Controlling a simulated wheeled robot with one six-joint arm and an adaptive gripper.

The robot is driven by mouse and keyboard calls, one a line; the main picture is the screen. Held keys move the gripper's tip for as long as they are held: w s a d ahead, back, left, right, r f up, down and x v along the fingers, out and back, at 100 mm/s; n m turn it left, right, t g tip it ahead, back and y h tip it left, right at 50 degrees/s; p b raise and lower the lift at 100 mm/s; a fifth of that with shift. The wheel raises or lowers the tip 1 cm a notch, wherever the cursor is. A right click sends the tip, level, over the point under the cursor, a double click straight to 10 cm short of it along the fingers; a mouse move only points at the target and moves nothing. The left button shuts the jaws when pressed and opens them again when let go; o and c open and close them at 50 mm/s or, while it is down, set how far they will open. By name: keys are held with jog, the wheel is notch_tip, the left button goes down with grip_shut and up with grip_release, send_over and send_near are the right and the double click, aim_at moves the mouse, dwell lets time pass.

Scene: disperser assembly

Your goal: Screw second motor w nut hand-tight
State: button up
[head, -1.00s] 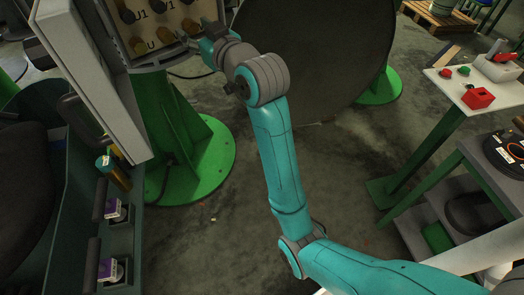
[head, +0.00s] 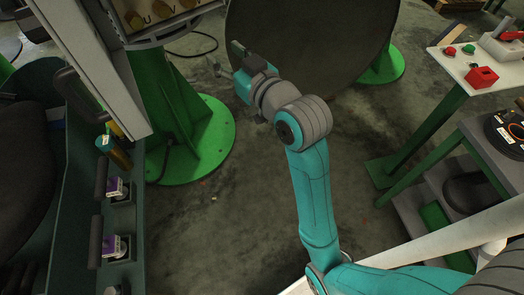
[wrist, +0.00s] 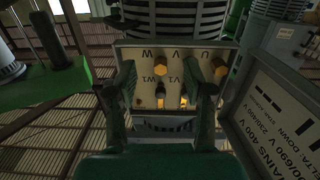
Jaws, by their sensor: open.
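The motor's terminal box (wrist: 170,52) is in the middle of the wrist view. It is a pale panel with lettered positions and brass nuts. Two large brass nuts, left (wrist: 179,69) and right (wrist: 220,70), show in the upper row. Smaller brass terminals (wrist: 183,101) show below, near the V1 and W1 labels. The panel's lower edge, with U and V, also shows at the top of the head view (head: 160,17). My gripper (wrist: 165,85) is open and empty, its fingers apart in front of the panel. In the head view my gripper (head: 225,58) is clear of the box.
An open grey cover (wrist: 285,110) with printed text stands right of the box in the wrist view. A green pedestal (head: 185,130) is below the box. A white table (head: 478,65) with a red block stands right.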

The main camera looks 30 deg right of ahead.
jog(key=s+f+m, duration=0.1)
jog(key=s+f, duration=0.6)
jog(key=f, duration=0.2)
jog(key=s+f+m+g+h, duration=0.1)
jog(key=s+f, duration=0.6)
jog(key=f, duration=0.3)
jog(key=shift+a+h, duration=0.2)
jog(key=shift+h, duration=0.1)
jog(key=shift+f, duration=0.1)
